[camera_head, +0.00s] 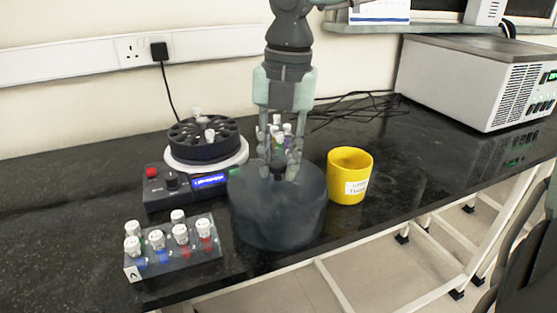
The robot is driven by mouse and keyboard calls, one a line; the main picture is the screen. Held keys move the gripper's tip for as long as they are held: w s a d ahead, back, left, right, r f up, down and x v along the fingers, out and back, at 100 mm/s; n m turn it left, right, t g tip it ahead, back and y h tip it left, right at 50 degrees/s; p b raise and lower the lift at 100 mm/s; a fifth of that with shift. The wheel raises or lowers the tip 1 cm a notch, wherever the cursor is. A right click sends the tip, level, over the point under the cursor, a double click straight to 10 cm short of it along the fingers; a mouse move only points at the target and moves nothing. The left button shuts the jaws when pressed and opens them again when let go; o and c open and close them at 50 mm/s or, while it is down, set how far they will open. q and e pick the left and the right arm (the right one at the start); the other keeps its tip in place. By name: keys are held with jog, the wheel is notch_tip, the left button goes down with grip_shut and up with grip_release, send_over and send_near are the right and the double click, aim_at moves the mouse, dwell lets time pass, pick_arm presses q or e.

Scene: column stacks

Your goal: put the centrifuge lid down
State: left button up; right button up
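The centrifuge lid (277,212) is a dark, smoky, round cover with a small knob on top, upright near the front of the bench. My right gripper (279,174) comes down from above, its fingertips either side of the knob, and appears shut on it. I cannot tell whether the lid's underside touches the bench. The centrifuge (160,193) stands uncovered to the left, with a dark round rotor (188,143) holding white-capped tubes, a lit blue display and a red button. My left gripper is not in view.
A clear rack (190,262) of several white-capped tubes stands left of the lid. A yellow cup (350,178) is close on its right. More capped tubes (283,128) show behind my gripper. A large grey instrument (470,82) stands back right. Bench is clear right of the cup.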

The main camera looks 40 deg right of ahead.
jog(key=shift+o, duration=1.8)
jog(key=shift+r, duration=0.45)
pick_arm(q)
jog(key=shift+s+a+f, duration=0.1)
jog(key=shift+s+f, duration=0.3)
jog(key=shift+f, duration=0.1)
pick_arm(e)
notch_tip(320, 180, up, 11)
jog(key=shift+s+d+r, duration=0.15)
jog(key=shift+s+d, duration=0.2)
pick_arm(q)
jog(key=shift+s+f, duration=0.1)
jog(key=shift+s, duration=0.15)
